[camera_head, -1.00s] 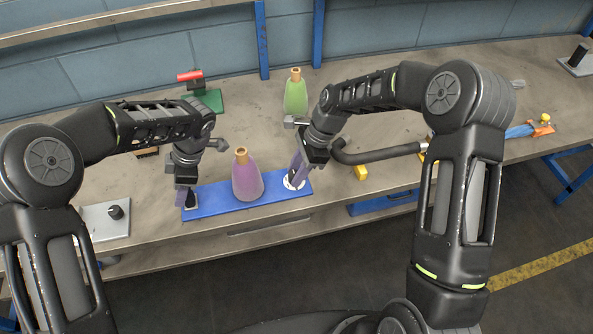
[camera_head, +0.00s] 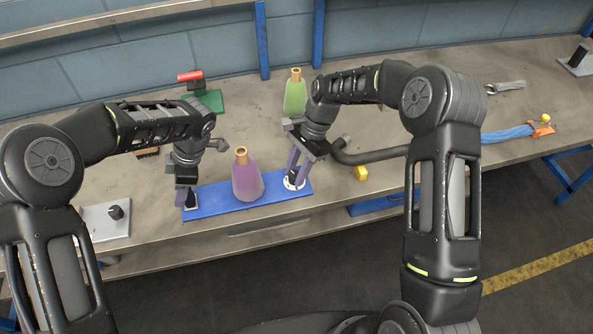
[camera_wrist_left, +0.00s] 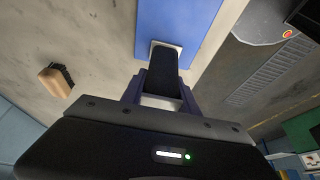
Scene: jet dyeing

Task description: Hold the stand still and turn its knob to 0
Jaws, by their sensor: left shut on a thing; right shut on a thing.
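The stand is a flat blue board (camera_head: 218,207) lying on the workbench. Its blue surface also shows in the left wrist view (camera_wrist_left: 178,22). My left gripper (camera_head: 190,200) is shut on the black upright grip (camera_wrist_left: 163,72) at the board's left end, which rises from a pale square plate. My right gripper (camera_head: 294,178) is shut on the knob at the board's right end. A white round dial (camera_head: 289,184) shows under its fingers. The knob is mostly hidden by the fingers, and the dial's marks are too small to read.
A purple flask (camera_head: 247,180) is on or right behind the board between my grippers. A green flask (camera_head: 295,95) stands farther back. A dark bent pipe (camera_head: 375,155) lies right of my right gripper. A grey plate with a black peg (camera_head: 115,212) sits at left.

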